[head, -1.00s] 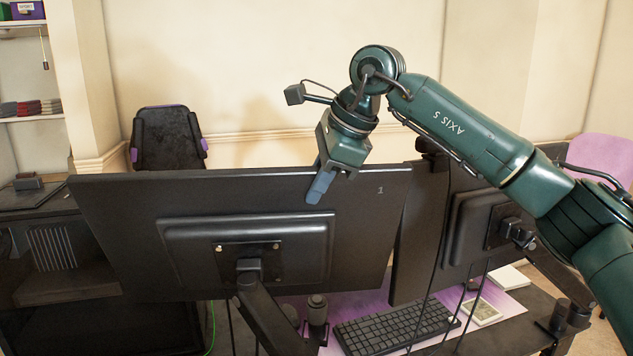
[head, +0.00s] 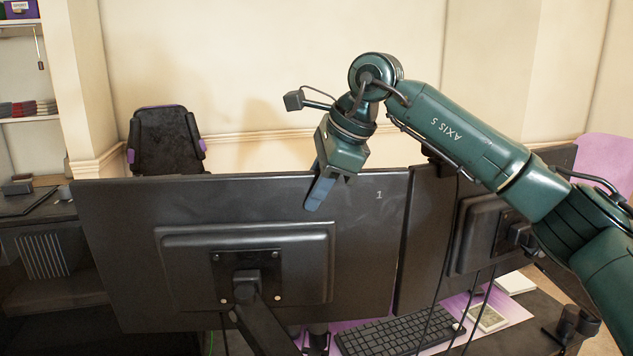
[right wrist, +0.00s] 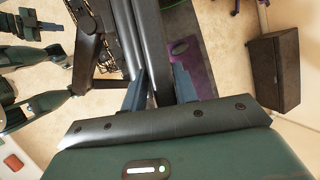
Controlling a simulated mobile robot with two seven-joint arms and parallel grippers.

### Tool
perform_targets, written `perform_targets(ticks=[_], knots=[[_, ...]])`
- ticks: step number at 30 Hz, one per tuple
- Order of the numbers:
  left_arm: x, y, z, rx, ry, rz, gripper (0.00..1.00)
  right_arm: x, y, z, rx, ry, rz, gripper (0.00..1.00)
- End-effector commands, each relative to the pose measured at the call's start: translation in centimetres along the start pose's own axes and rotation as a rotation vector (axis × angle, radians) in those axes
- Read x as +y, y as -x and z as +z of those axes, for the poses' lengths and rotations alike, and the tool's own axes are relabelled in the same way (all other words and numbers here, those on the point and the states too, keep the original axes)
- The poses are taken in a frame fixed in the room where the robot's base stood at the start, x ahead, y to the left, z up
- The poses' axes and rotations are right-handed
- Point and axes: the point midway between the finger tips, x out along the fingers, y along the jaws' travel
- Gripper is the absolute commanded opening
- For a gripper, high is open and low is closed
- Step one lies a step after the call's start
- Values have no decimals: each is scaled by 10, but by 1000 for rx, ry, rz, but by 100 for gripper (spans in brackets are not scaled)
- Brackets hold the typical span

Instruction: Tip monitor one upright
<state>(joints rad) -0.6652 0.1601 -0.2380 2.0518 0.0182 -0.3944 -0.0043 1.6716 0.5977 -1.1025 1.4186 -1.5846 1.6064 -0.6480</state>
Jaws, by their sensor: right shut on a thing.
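Monitor one (head: 110,240) shows its dark back in the head view, marked "1" near its upper right corner. It stands on an arm mount (head: 240,278) joined to the middle of its back. My right gripper (head: 320,190) is shut on its top edge, right of the middle, with one blue finger against the back. In the right wrist view the monitor's edge (right wrist: 152,50) runs between the two fingers. The front of the screen is hidden in the head view. My left gripper is not seen in the head view.
A second monitor (head: 430,250) stands close to the right of monitor one. A keyboard (head: 395,332) lies on a purple mat below, with cables hanging over it. A dark chair (head: 166,140) stands behind the desk.

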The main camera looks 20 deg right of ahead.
Motion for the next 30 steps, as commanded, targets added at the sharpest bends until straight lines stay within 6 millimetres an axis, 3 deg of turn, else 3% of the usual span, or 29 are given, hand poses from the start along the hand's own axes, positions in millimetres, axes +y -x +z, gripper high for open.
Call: perform_targets(ticks=[9,10,12,25,30], knots=[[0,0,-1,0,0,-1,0,-7,-8,-6,7,-3,-15,0],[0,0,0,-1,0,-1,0,-7,-8,-6,7,-3,-15,36],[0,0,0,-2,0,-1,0,-6,-8,-6,8,-3,-14,40],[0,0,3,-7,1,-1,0,-6,-5,-5,7,-3,-11,40],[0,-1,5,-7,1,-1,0,-6,13,-4,5,-3,-14,40]])
